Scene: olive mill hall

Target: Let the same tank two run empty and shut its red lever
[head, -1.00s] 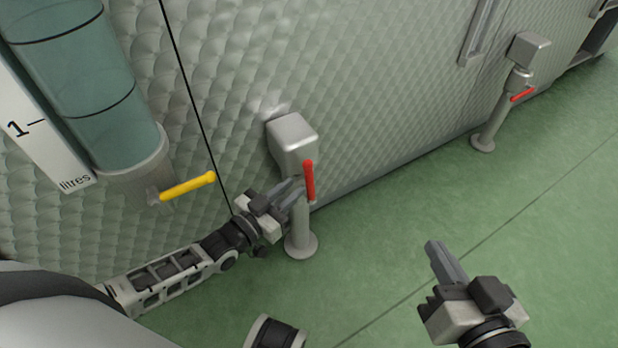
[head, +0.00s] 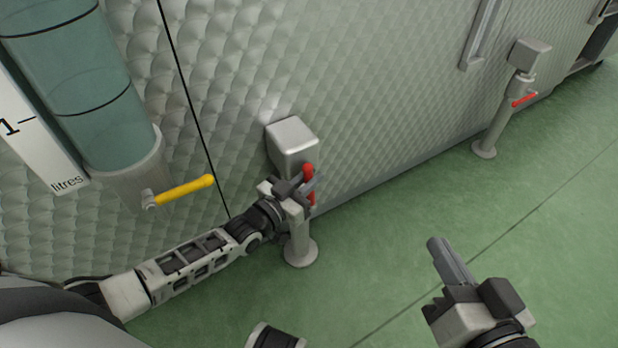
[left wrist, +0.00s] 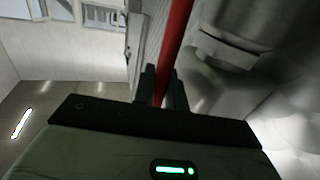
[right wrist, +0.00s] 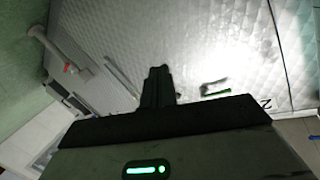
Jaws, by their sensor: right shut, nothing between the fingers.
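A red lever (head: 309,172) sits on a grey post (head: 299,240) with a box-shaped metal head (head: 292,138) beside the quilted tank wall. My left gripper (head: 298,189) is at this lever. In the left wrist view the red lever (left wrist: 174,45) passes between its two fingers, (left wrist: 163,86) close on both sides; whether they grip it I cannot tell. The lever points up and down in the head view, partly hidden by the fingers. My right gripper (head: 449,262) is shut and empty above the floor. No tank number is readable.
A teal gauge cylinder (head: 80,90) with a litres scale (head: 35,135) hangs at left, a yellow lever (head: 185,190) under it. A second post (head: 492,130) with its own red lever (head: 524,99) stands far right. Green floor (head: 400,215) between is clear.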

